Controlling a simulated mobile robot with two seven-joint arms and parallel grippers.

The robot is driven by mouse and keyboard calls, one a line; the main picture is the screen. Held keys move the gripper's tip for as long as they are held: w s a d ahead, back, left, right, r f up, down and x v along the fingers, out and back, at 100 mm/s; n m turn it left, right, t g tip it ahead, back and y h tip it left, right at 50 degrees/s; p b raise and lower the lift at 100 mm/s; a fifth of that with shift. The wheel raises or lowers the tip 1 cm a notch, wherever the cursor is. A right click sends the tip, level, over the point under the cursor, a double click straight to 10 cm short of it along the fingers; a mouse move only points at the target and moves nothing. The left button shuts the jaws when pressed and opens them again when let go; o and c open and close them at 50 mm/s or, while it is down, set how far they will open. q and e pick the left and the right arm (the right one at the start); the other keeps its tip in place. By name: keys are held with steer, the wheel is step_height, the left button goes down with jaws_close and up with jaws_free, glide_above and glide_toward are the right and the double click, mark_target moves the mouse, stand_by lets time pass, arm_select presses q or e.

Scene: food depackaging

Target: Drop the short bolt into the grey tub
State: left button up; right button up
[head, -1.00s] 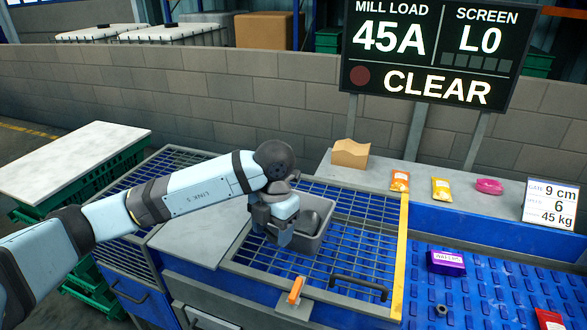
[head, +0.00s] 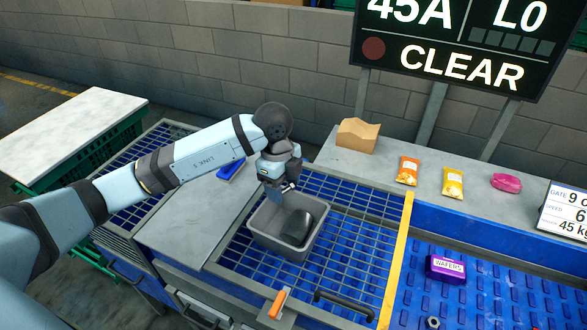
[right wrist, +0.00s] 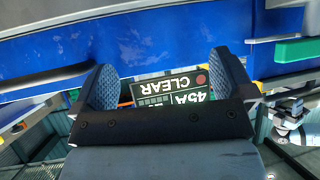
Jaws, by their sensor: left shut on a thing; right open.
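My left gripper (head: 277,190) is above the back left part of the grey tub (head: 275,243) in the head view. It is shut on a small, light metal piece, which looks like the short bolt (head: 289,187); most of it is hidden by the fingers. The bolt is held at about rim height or a little above it. The tub stands on the blue grid and holds a dark, rounded object (head: 297,226). My right gripper (right wrist: 166,82) is open and empty in the right wrist view, its two ridged fingers wide apart.
An orange-handled item (head: 278,304) and a dark bar handle (head: 344,306) are at the grid's front. A blue item (head: 231,171) lies on the grey plate left of the tub. A purple packet (head: 445,268) and a nut (head: 433,322) lie on the blue belt. Snack packets line the back ledge.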

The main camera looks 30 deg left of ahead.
arm_select(q)
steer(key=shift+s, duration=0.15)
steer(key=shift+s+f+b, duration=0.2)
steer(key=shift+f+b, duration=0.4)
step_height(320, 180, down, 4)
steer(key=b, duration=0.3)
steer(key=shift+f, duration=0.25)
arm_select(e)
steer(key=f, duration=0.1)
steer(key=s+f, duration=0.1)
steer(key=f, duration=0.2)
steer(key=shift+s+a+f, duration=0.3)
arm_select(q)
steer(key=o, duration=1)
arm_select(e)
steer(key=shift+d, duration=0.15)
arm_select(q)
steer(key=shift+r, duration=0.1)
